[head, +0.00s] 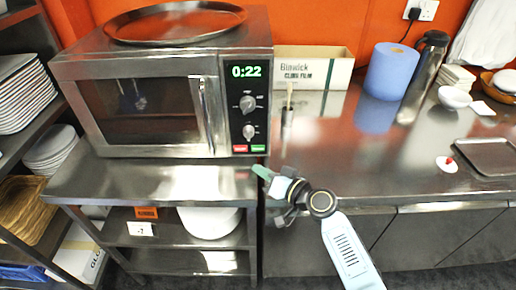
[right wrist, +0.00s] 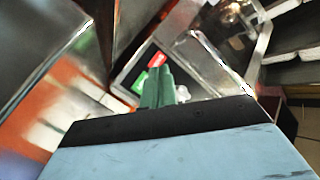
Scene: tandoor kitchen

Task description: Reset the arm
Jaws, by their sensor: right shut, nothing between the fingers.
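My right gripper (head: 262,173) is in front of the steel counter edge, just below the lower right corner of the microwave. Its green fingers are together and empty; they also show in the right wrist view (right wrist: 157,88). In that view the microwave's red button (right wrist: 157,60) and green button lie behind the fingertips. The microwave (head: 150,110) stands with its door closed and its display reading 0:22. My left gripper is in neither view.
A round tray (head: 175,22) lies on the microwave. A cling film box (head: 315,68), blue paper roll (head: 392,70) and steel flask (head: 424,75) stand at the back of the counter. A dark tray (head: 488,157) is at the right. The counter's middle is clear. Shelves with plates (head: 28,95) stand at left.

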